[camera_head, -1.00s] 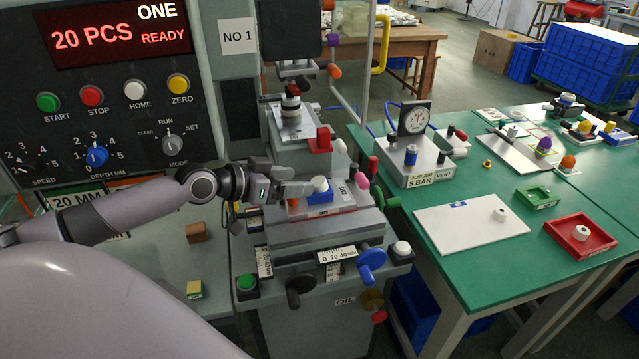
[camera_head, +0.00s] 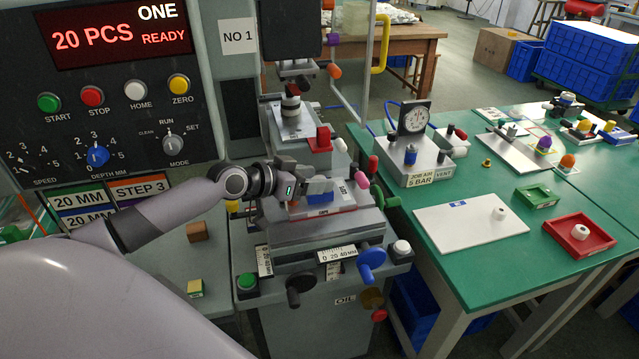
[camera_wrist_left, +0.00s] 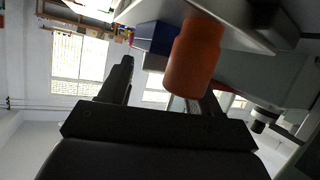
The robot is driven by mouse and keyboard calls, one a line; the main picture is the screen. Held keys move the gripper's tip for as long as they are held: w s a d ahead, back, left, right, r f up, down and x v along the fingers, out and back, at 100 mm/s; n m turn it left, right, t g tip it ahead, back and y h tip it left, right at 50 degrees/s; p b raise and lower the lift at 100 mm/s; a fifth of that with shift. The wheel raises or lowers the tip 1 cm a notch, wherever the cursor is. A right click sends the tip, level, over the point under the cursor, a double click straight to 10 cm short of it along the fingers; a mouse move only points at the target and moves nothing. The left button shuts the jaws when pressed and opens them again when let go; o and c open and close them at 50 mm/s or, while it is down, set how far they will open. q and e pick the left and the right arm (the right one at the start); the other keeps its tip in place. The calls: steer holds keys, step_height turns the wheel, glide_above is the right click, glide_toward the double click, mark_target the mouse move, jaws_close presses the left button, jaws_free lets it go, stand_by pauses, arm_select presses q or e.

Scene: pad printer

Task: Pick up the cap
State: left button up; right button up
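My left gripper (camera_head: 322,186) is over the fixture (camera_head: 330,205) on the printer's table, its fingers beside a small blue block (camera_head: 318,197). In the left wrist view the two fingers (camera_wrist_left: 165,85) stand apart. An orange cylindrical piece (camera_wrist_left: 193,58) with a narrower neck overlaps the right finger in that view, and a blue block (camera_wrist_left: 157,40) shows behind it. I see no grip on either. A white round cap-like piece (camera_head: 499,213) stands on the white board, and another (camera_head: 580,232) is in the red tray. I cannot tell which piece is the cap. My right gripper is not in view.
The pad printer's upper slide (camera_head: 300,120) rises behind my gripper, with coloured knobs at right. A brown block (camera_head: 197,232) lies left of the fixture.

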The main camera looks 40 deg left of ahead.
arm_select(q)
steer(key=shift+s+d+f, duration=0.15)
steer(key=shift+f, duration=0.05)
steer(key=c, duration=0.8)
steer(key=shift+c, duration=0.2)
steer(key=shift+r, duration=0.45)
steer(key=r, duration=0.2)
steer(key=shift+s+d+r, duration=0.25)
steer(key=shift+d+r, duration=0.1)
steer(key=shift+r, duration=0.05)
steer(key=s+d, duration=1.1)
steer(key=d, duration=0.2)
